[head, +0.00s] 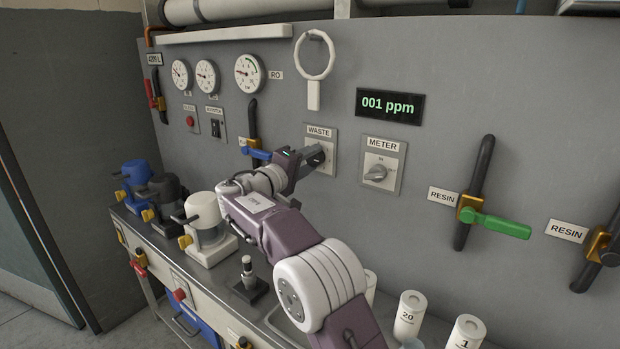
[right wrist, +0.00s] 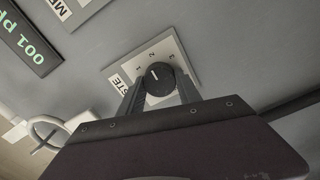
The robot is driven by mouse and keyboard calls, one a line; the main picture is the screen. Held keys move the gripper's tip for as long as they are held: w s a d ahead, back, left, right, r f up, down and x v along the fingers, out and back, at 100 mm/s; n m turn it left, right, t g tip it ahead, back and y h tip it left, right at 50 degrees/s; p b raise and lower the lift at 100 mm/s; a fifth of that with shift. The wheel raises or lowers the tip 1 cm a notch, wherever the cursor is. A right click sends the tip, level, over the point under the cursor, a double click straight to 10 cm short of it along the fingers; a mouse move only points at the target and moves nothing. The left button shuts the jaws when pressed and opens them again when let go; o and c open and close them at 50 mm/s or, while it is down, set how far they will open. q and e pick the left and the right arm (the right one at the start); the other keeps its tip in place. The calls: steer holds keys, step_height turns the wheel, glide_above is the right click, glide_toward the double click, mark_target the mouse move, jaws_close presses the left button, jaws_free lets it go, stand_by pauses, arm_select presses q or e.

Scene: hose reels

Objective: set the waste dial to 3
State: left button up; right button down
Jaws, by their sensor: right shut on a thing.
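The waste dial (right wrist: 158,76) is a round black knob on a pale plate (right wrist: 185,66) with numbers around it. Its white mark points up-left in the right wrist view, on the side of the 1 and 2 and away from the 3; I cannot tell exactly which number it meets. My right gripper (right wrist: 159,88) is shut on the dial, one finger on each side. In the head view my right gripper (head: 315,157) covers most of the waste plate (head: 319,134), and the dial is hidden there. My left gripper is not in view.
The meter knob (head: 376,173) is on a plate just right of the waste plate. A display (head: 389,104) reads 001 ppm. A white ring (head: 314,77) hangs above the waste plate. A green-handled resin valve (head: 494,223) is farther right. A bench (head: 205,284) with several housings runs below.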

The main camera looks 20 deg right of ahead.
steer(key=f+m+b, duration=0.1)
steer(key=m+b, duration=0.1)
steer(key=b, duration=0.1)
steer(key=shift+m, duration=0.4)
steer(key=m+b, duration=0.2)
steer(key=shift+m, duration=0.4)
steer(key=shift+r+m+b, duration=0.1)
steer(key=shift+m+b, duration=0.55)
steer(key=shift+m, duration=0.55)
steer(key=shift+s+r+m+b, duration=0.1)
steer(key=shift+m+b, duration=0.45)
steer(key=shift+m, duration=1.35)
steer(key=c, duration=0.8)
jaws_free()
steer(key=shift+r, duration=0.15)
steer(key=shift+c, duration=0.2)
